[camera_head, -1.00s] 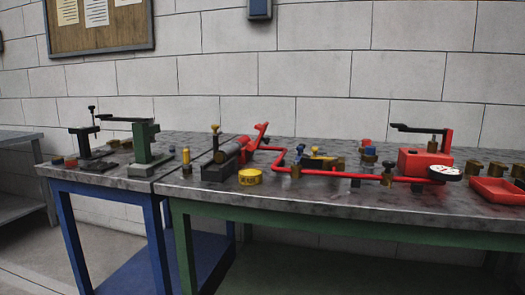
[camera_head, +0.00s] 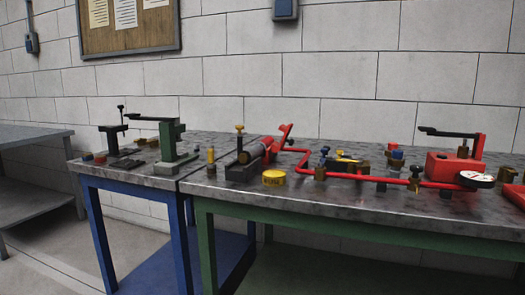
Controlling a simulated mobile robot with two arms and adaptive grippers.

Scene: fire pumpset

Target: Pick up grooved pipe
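A red pipe run (camera_head: 330,174) with bends and valve-like fittings lies along the green-framed workbench (camera_head: 390,226). A short grey cylinder (camera_head: 252,152) with a red end rests in a dark block-like holder (camera_head: 244,170) near the bench's left end. I cannot tell from here which of these is the grooved pipe, as no grooves can be made out. Neither of my grippers is in view.
A yellow tin (camera_head: 274,178) stands near the front edge. A red pump with a black lever (camera_head: 452,167) and a round gauge (camera_head: 475,179) are at the right. A blue-framed table (camera_head: 118,183) bears a green press (camera_head: 168,142). Another grey table (camera_head: 35,137) stands far left.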

